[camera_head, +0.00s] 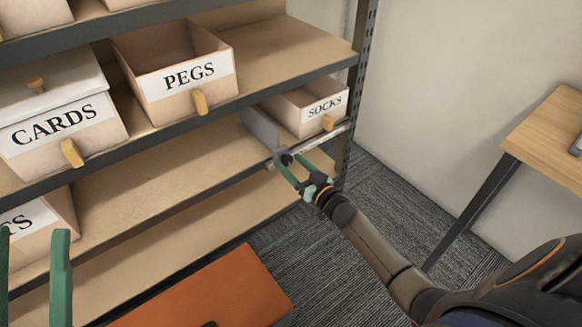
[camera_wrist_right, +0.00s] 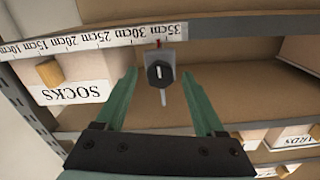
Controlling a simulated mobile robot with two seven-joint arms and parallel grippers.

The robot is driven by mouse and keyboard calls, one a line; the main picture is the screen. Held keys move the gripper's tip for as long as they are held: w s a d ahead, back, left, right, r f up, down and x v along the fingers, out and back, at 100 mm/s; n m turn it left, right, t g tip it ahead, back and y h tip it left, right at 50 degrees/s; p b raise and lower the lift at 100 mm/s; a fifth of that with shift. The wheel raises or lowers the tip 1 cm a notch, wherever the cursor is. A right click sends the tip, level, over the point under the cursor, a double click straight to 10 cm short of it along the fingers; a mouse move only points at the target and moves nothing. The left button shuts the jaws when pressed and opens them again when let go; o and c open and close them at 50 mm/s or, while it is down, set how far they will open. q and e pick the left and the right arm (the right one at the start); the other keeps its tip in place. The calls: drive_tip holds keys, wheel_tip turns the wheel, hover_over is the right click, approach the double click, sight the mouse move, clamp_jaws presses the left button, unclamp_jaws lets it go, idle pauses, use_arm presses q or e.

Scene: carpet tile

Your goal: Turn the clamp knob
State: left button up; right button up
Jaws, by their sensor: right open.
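The clamp knob (camera_wrist_right: 160,74) is dark with a pale line on its face. It sits on a small grey clamp at the marked end of a ruler rail (camera_wrist_right: 95,42). In the head view the knob (camera_head: 286,159) is small, at the shelf's front edge. My right gripper (camera_head: 290,163) is open, with its green fingers pointing at the knob. In the wrist view its fingers stand either side of the knob, with gaps showing on both sides. My left gripper (camera_head: 33,240) is at the lower left, fingers apart and empty.
A SOCKS bin (camera_head: 305,108) stands beside a grey upright plate (camera_head: 261,129) near the clamp. PEGS (camera_head: 172,80) and CARDS (camera_head: 60,115) bins stand further left. An orange box (camera_head: 215,295) is below. A wooden table (camera_head: 552,135) is at the right.

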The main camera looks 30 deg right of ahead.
drive_tip(key=shift+w, duration=0.3)
clamp_jaws()
idle(0.5)
